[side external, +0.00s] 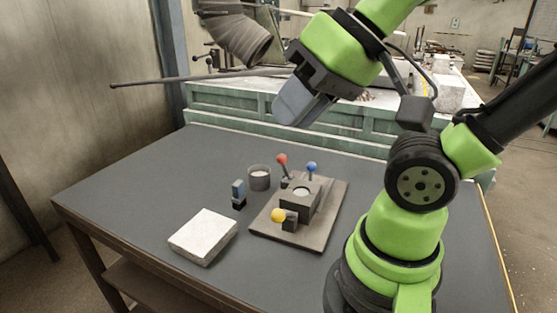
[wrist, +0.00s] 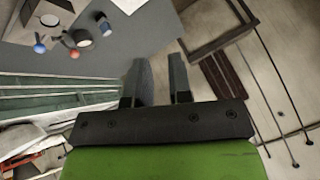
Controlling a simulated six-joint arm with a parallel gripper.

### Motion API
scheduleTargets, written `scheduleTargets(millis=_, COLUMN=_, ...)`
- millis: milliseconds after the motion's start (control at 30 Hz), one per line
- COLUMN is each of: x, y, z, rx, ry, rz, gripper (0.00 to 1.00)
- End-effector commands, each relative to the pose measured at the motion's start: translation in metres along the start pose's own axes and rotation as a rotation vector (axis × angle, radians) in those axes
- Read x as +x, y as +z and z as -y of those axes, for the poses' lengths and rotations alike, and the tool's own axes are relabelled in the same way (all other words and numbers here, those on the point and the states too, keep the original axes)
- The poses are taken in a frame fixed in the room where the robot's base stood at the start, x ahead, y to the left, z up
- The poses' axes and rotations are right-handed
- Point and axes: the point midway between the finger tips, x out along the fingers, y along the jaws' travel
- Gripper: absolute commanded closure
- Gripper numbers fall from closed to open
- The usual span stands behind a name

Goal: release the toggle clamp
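A flat grey-brown base plate (side external: 265,229) lies on the table and carries a dark block (side external: 302,197) with a pale round opening. Levers with a red ball knob (side external: 282,160) and a blue ball knob (side external: 312,167) rise at its back. A yellow ball knob (side external: 278,215) sits at its front; I cannot tell which lever belongs to the toggle clamp. The wrist view shows the red knob (wrist: 74,53) and blue knob (wrist: 40,48) at upper left. My gripper (side external: 300,108) is high above and behind the plate. In the wrist view its fingers (wrist: 160,75) are apart, with nothing between them.
A grey cup (side external: 259,178) with pale contents stands left of the plate, near a small blue-and-black block (side external: 238,195). A white slab (side external: 203,237) lies at front left. The left part of the table (side external: 130,190) is clear. A green bench (side external: 340,137) stands behind.

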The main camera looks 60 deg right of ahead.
Motion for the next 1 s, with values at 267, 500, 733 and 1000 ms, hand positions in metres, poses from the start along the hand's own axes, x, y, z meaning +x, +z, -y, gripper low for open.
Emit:
scheduleTargets(millis=267, x=0.021, y=-0.008, z=-0.01, rx=-0.191, ry=0.142, rz=0.187, gripper=1.0)
scheduleTargets(millis=500, x=0.055, y=-0.021, z=-0.03, rx=-0.505, ry=0.34, rz=0.472, gripper=1.0)
scheduleTargets(millis=733, x=0.092, y=-0.033, z=-0.049, rx=-0.815, ry=0.509, rz=0.745, gripper=1.0)
scheduleTargets(millis=1000, x=0.144, y=-0.045, z=-0.068, rx=-1.185, ry=0.692, rz=1.061, gripper=1.0)
